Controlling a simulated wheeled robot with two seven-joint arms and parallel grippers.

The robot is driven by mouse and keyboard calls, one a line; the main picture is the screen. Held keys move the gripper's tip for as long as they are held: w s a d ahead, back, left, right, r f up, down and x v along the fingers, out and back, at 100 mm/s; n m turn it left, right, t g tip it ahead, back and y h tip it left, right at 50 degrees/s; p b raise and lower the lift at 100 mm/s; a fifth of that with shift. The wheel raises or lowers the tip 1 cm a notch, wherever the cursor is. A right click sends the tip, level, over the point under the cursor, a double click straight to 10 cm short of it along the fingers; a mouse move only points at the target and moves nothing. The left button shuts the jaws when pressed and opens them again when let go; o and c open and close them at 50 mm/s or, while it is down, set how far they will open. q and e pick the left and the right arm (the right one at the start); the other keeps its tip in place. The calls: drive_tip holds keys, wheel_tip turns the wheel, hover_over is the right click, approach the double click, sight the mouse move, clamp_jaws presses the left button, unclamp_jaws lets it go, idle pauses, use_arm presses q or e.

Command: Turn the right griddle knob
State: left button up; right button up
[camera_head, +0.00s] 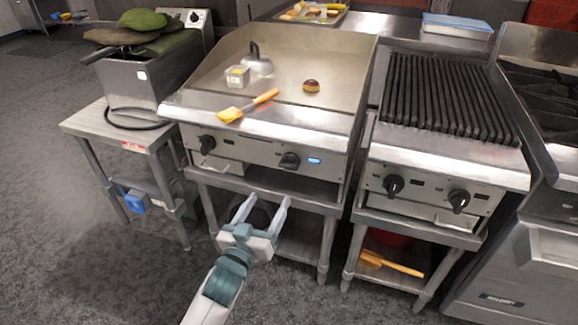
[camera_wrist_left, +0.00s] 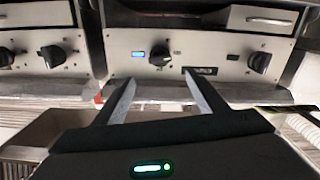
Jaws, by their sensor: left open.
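The griddle (camera_head: 255,125) stands in the middle of the head view. Its right knob (camera_head: 290,161) is black, on the front panel beside a lit blue display (camera_head: 314,161). Its left knob (camera_head: 207,144) sits farther left on that panel. My left gripper (camera_head: 264,204) is open and empty, below and in front of the panel, apart from the right knob. The left wrist view appears upside down; there the right knob (camera_wrist_left: 161,54) lies beyond and roughly between the open fingers (camera_wrist_left: 160,80), next to the display (camera_wrist_left: 138,54). My right gripper is out of view.
A yellow-handled brush (camera_head: 248,105), a small clear container (camera_head: 237,77), a metal dome (camera_head: 257,62) and a round brown item (camera_head: 311,86) are on the griddle. A char grill (camera_head: 450,95) with two knobs stands to the right. A fryer (camera_head: 140,80) stands left. Floor in front is open.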

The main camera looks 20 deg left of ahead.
sight(287, 169)
use_arm(q)
drive_tip(key=shift+w, duration=0.1)
drive_tip(key=w, duration=1.5)
drive_tip(key=shift+w+d, duration=0.25)
drive_tip(key=shift+w, duration=0.85)
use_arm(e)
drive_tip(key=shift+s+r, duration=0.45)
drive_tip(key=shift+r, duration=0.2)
use_arm(q)
drive_tip(key=c, duration=1.1)
drive_tip(key=shift+o, duration=0.3)
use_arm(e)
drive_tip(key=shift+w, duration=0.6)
